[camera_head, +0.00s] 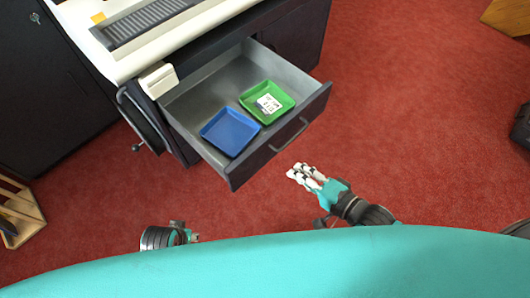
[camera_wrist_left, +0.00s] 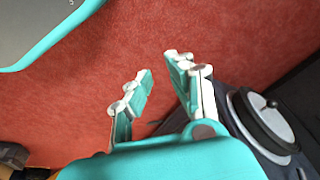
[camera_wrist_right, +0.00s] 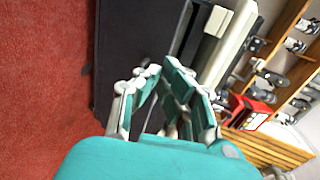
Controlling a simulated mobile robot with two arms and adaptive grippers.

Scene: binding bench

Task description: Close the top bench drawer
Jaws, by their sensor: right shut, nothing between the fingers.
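The top bench drawer (camera_head: 210,98) is pulled out from under the bench top. Its dark front (camera_head: 244,170) carries a grey bar handle (camera_head: 290,135). Inside lie a blue tray (camera_head: 230,131) and a green tray (camera_head: 267,102) with a small white item in it. My right gripper (camera_head: 292,172) is shut and empty, just in front of the drawer front and below the handle in the picture, with a visible gap. It also shows in the right wrist view (camera_wrist_right: 160,70). My left gripper (camera_head: 190,232) is low and away from the drawer; the left wrist view (camera_wrist_left: 160,65) shows its fingers apart and empty.
A handwheel (camera_head: 146,122) sticks out at the bench's left side; it also shows in the left wrist view (camera_wrist_left: 262,120). A dark cabinet (camera_head: 45,85) stands at the left, a wooden rack (camera_head: 25,212) at lower left.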

